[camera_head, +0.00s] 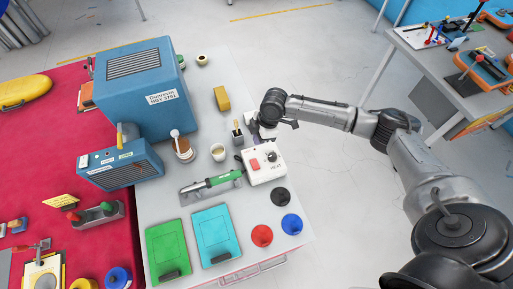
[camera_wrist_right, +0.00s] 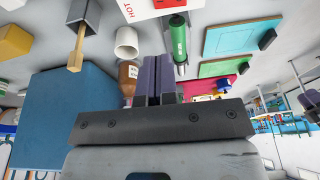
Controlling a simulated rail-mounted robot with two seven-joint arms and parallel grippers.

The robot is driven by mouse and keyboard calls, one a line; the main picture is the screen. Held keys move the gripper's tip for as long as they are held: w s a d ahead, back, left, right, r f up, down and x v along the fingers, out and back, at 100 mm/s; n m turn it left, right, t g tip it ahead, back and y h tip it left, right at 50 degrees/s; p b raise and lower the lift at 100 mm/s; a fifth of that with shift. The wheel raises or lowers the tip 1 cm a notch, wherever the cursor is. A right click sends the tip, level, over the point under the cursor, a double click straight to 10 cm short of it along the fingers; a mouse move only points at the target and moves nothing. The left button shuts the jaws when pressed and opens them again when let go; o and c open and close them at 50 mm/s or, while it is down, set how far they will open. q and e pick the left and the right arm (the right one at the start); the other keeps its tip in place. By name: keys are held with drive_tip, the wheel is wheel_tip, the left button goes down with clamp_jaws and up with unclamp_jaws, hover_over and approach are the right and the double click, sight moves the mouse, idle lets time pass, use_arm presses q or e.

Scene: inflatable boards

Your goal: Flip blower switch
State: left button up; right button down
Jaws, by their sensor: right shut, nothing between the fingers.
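A white control box (camera_head: 266,176) stands on the grey bench. It carries a red switch (camera_head: 254,164), a dark round dial (camera_head: 271,157) and a heat label. The switch's position is too small to tell. Only the box's edge (camera_wrist_right: 148,5) shows in the right wrist view, with the switch out of frame. My right gripper (camera_head: 240,156) is just behind and left of the box, low over the bench, partly hidden by its own wrist. In the right wrist view its purple fingers (camera_wrist_right: 160,62) are together and empty. My left gripper is not in view.
A green-handled tool (camera_head: 222,178) lies left of the box. A white cup (camera_head: 218,152), a brush holder (camera_head: 237,134) and a glue jar (camera_head: 183,150) stand close by. A large blue machine (camera_head: 140,92) and a smaller blue unit (camera_head: 120,166) stand further left.

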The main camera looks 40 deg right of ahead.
drive_tip(key=v, duration=0.2)
drive_tip(key=shift+w+d+r, duration=0.2)
drive_tip(key=shift+r, duration=0.15)
idle(0.4)
